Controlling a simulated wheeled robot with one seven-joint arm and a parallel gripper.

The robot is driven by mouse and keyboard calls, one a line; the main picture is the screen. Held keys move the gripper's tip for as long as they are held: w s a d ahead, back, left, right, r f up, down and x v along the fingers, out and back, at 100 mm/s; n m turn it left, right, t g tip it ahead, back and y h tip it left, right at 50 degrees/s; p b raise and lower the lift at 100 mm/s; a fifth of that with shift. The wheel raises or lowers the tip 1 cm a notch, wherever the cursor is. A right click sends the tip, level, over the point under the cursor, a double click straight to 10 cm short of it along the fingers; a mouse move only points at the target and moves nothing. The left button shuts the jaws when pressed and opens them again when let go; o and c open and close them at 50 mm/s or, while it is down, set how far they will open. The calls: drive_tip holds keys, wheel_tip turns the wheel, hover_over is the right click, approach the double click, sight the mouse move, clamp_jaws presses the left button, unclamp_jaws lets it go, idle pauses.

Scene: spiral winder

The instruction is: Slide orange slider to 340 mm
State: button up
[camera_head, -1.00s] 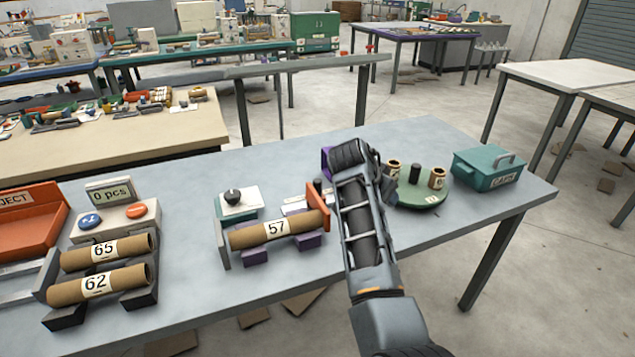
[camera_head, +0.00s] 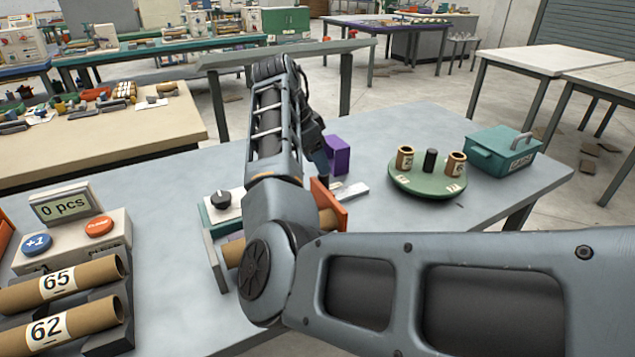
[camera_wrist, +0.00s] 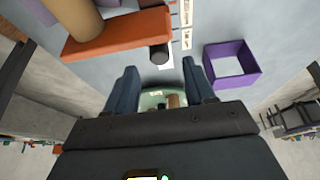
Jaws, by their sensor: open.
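The orange slider (camera_head: 328,203) is an upright plate at the right end of the tube fixture, partly hidden by my arm. In the wrist view it is an orange bar (camera_wrist: 112,36) with a dark round knob (camera_wrist: 158,54). A pale scale strip (camera_head: 350,192) lies beside it; its marks are too small to read. It also shows in the wrist view (camera_wrist: 187,18). A cardboard tube (camera_head: 328,221) lies left of the slider. My gripper (camera_wrist: 160,86) is open and empty. In the wrist view the knob appears just beyond and between the fingertips, apparently apart from them.
A purple open box (camera_head: 337,155) stands just behind the scale. A green round turntable (camera_head: 428,183) with small tubes and a teal box (camera_head: 503,152) stand to the right. A counter box (camera_head: 70,228) and labelled tubes (camera_head: 62,283) are at left. The front right tabletop is hidden by my arm.

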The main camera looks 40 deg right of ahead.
sight(327, 179)
drive_tip(key=x, duration=0.7)
drive_tip(key=shift+s+d+f+p, duration=0.1)
drive_tip(key=shift+d+f+p, duration=0.1)
drive_tip(key=shift+p, duration=0.1)
drive_tip(key=shift+c, duration=0.2)
clamp_jaws()
